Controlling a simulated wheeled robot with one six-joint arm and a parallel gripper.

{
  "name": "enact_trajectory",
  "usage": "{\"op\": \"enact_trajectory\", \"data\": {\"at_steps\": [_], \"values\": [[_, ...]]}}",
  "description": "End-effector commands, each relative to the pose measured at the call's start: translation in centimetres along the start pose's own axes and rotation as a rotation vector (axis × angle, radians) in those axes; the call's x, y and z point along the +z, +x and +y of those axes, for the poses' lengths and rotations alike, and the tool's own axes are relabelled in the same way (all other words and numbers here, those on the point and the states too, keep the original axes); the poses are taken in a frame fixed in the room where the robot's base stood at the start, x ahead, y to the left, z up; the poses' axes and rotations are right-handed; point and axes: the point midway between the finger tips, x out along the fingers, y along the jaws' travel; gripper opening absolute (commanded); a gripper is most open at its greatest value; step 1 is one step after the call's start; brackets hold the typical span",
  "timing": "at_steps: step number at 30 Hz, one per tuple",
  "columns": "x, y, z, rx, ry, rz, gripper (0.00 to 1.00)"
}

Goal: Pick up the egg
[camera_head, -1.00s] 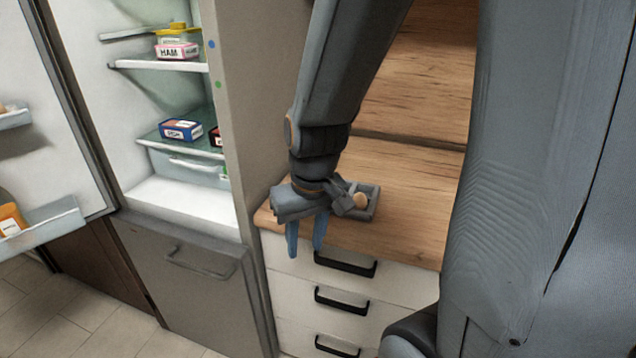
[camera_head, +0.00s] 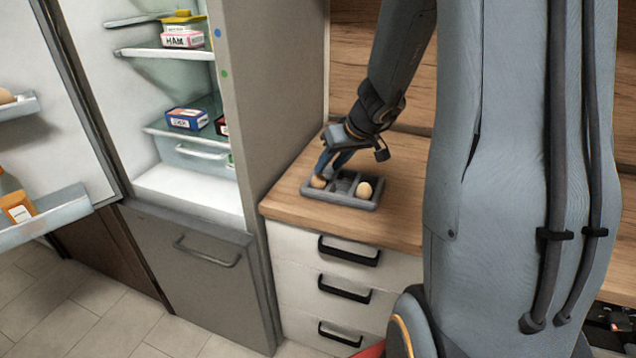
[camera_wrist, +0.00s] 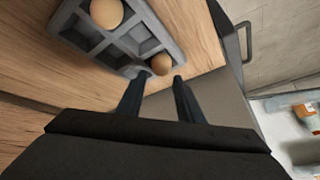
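A grey egg tray (camera_head: 345,199) with square compartments lies on the wooden counter. One brown egg (camera_head: 319,181) sits in its left end compartment, and it also shows in the wrist view (camera_wrist: 162,64). A second brown egg (camera_head: 364,190) sits in a compartment to the right; it shows at the top of the wrist view (camera_wrist: 106,13). My gripper (camera_head: 330,163) is above the left end of the tray, close to the left egg. In the wrist view its two blue fingers (camera_wrist: 159,82) are apart with nothing held between them, and the nearer egg lies just beyond their tips.
The open fridge (camera_head: 190,200) stands left of the counter, with boxes on its shelves and its door (camera_head: 75,110) swung out. A tall grey side panel (camera_head: 270,100) rises beside the counter. Drawers with black handles (camera_head: 350,252) are below. The counter right of the tray is clear.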

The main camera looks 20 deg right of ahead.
Motion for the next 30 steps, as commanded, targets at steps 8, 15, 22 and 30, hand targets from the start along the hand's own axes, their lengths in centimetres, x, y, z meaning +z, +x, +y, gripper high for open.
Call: {"op": "enact_trajectory", "data": {"at_steps": [8, 15, 22, 30], "values": [[0.0, 1.9, -0.2, -0.002, -0.001, -0.004, 0.34], [0.0, 4.8, -0.3, -0.001, -0.001, -0.004, 0.34], [-0.1, 5.9, -0.3, 0.000, -0.002, -0.001, 0.34], [-0.1, 5.9, -0.2, 0.000, -0.002, -0.001, 0.18]]}}
